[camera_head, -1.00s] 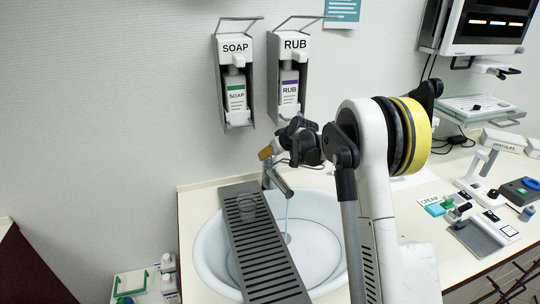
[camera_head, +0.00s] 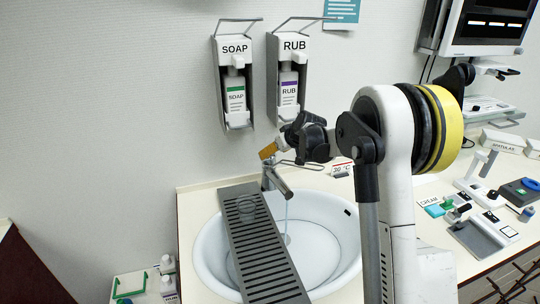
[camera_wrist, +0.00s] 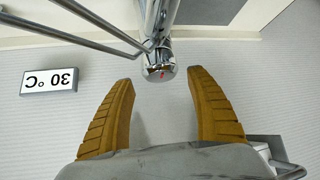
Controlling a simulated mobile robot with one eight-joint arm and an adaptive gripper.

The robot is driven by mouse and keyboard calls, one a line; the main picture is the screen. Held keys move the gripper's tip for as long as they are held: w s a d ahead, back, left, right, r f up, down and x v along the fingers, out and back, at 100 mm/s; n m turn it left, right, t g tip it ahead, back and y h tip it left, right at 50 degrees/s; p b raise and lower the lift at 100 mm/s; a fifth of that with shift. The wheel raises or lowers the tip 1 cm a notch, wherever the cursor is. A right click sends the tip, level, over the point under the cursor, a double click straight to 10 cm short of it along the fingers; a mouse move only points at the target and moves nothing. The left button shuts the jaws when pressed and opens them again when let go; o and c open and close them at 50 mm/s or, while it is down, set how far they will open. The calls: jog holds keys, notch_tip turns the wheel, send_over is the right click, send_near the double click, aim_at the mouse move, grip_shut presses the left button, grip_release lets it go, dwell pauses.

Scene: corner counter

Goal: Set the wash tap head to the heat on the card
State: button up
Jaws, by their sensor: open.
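The wash tap (camera_head: 275,181) stands at the back of the basin, with a thin stream of water falling from its spout. Its chrome head (camera_wrist: 159,70) shows in the wrist view with a small red mark on it. My gripper (camera_head: 268,150) is open just above the tap in the head view. In the wrist view its two ochre fingers lie either side of the tap head's end, with gaps showing and no clear contact. The card (camera_head: 341,170) stands behind the basin to the right, partly hidden by my arm; it also shows upside down in the wrist view (camera_wrist: 49,80), reading 30 °C.
A slotted grey board (camera_head: 262,245) lies across the white basin (camera_head: 335,255), with a clear cup on it. SOAP (camera_head: 236,85) and RUB (camera_head: 289,85) dispensers hang on the wall above. A thin wire lever (camera_wrist: 75,38) runs near the tap in the wrist view.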

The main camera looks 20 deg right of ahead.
jog(key=v, duration=0.7)
jog(key=shift+s+r, duration=0.15)
jog(key=shift+s, duration=0.05)
jog(key=s+a+r+b, duration=0.1)
jog(key=s+a, duration=0.2)
jog(key=s, duration=0.4)
jog(key=s+a+r+m+g+h+b, duration=0.1)
jog(key=s+a, duration=0.2)
jog(key=s, duration=0.3)
jog(key=s+a+r+b, duration=0.1)
jog(key=s+a, duration=0.1)
jog(key=s, duration=0.5)
jog(key=s+a+f+m+b, duration=0.1)
jog(key=s+f, duration=0.3)
jog(key=s, duration=0.5)
jog(key=s+a+f+m+h+b, duration=0.1)
jog(key=s+f, duration=0.3)
jog(key=s, duration=0.6)
jog(key=shift+s+a+f+b, duration=0.2)
jog(key=shift+s+a+b, duration=0.15)
jog(key=shift+b, duration=0.05)
